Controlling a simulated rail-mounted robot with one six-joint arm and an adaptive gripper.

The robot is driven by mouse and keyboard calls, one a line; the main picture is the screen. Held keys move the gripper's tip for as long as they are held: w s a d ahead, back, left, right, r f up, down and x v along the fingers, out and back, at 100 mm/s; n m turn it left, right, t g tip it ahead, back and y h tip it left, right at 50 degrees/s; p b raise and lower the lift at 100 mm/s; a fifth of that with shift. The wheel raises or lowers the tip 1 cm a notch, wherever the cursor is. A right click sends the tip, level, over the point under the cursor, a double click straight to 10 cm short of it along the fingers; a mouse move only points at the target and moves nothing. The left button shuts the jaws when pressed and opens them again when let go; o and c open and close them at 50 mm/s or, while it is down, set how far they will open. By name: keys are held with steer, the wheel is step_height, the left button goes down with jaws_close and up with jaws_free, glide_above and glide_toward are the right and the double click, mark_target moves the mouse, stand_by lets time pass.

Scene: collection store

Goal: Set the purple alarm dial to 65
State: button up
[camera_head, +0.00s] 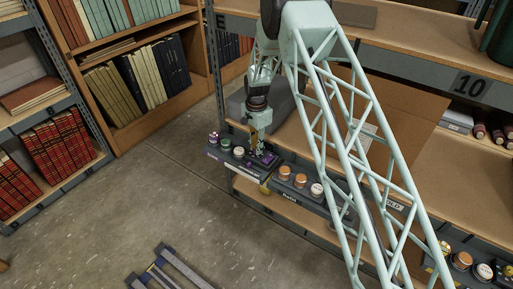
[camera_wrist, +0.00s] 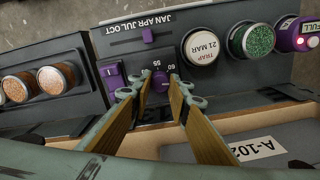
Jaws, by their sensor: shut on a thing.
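The purple alarm dial (camera_wrist: 161,83) sits on a dark panel on the shelf's front edge, in the middle of the wrist view. Small white numbers stand above it; they look like 55 and 60, but are too small to read surely. My gripper (camera_wrist: 163,90) has its two fingers on either side of the dial, shut on it. The dial's pointer cannot be made out. In the head view my gripper (camera_head: 255,146) reaches down to the panel, and its fingers hide the dial.
A purple slider (camera_wrist: 148,36) and a purple block (camera_wrist: 112,76) are close to the dial. Copper-lidded jars (camera_wrist: 56,78) stand left. A label reads A-102 (camera_wrist: 258,148).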

stand_by(0.4)
steer(key=o, duration=0.9)
steer(key=shift+c, duration=0.2)
steer(key=shift+r, duration=0.1)
step_height(320, 180, up, 12)
stand_by(0.7)
